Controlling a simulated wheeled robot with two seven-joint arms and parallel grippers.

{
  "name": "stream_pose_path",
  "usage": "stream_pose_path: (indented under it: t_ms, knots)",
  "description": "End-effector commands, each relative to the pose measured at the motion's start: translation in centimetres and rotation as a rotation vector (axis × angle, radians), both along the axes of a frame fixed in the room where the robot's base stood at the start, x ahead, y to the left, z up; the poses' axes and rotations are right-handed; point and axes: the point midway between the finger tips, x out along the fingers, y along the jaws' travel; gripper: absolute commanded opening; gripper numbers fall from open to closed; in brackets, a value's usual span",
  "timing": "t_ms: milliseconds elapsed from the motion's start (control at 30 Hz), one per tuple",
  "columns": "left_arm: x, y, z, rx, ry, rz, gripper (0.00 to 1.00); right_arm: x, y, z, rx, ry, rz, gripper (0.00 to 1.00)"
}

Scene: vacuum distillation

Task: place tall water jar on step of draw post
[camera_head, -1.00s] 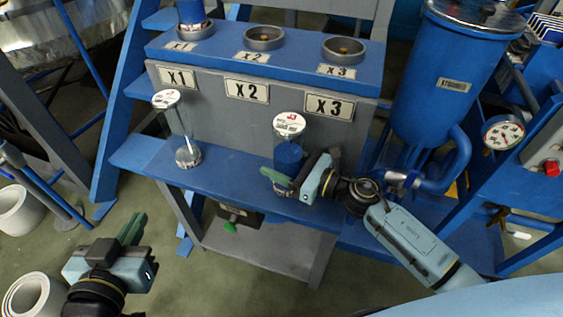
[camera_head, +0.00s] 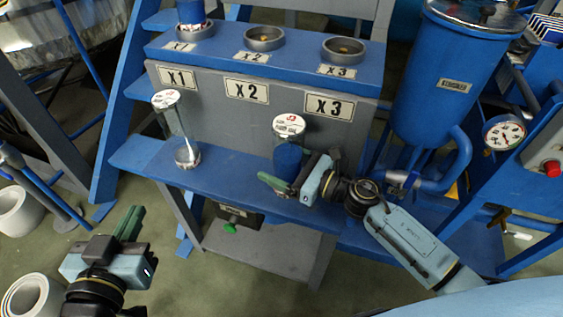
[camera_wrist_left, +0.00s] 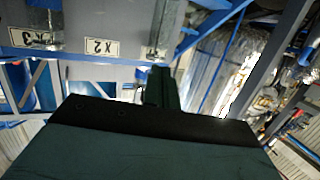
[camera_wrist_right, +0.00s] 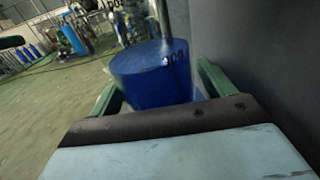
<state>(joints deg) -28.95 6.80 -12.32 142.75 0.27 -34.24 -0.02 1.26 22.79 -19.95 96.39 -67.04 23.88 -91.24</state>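A tall clear jar with blue liquid and a white, red-marked lid (camera_head: 287,160) stands upright on the blue step (camera_head: 235,187) below the X3 label. My right gripper (camera_head: 290,180) is around its lower part, with one green finger on each side. In the right wrist view the blue jar (camera_wrist_right: 155,75) sits between the fingers, with a slight gap by the right finger, so the gripper looks open. My left gripper (camera_head: 130,225) is empty, low at the left, away from the step. Its fingers (camera_wrist_left: 163,88) look closed together in the left wrist view.
Another clear jar (camera_head: 178,130) stands on the step's left. Above, a shelf (camera_head: 225,50) has round holders; the X1 holder has a blue jar (camera_head: 191,15), while X2 (camera_head: 264,38) and X3 (camera_head: 343,48) are empty. A blue tank (camera_head: 445,75) stands at right.

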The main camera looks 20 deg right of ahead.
Motion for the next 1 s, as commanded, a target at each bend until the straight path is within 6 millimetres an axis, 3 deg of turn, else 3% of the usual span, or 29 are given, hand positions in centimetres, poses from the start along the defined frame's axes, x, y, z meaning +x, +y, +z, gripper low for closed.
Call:
stream_pose_path:
  t_ms: [300,433,800,1000]
  knots:
    - [0.1,0.0,0.1,0.003,0.008,0.000,0.00,0.0,0.0,0.1,0.000,0.000,0.000,0.81]
    - [-0.5,0.5,-1.4,0.027,0.101,0.007,0.00,0.0,0.0,0.5,0.000,0.000,0.000,0.81]
    - [-1.2,1.0,-3.1,0.056,0.199,0.016,0.00,-6.2,-6.1,0.3,0.000,0.004,-0.002,0.81]
    - [-1.5,1.2,-3.7,0.066,0.238,0.019,0.00,-8.0,-7.9,0.3,0.000,0.001,-0.001,0.81]
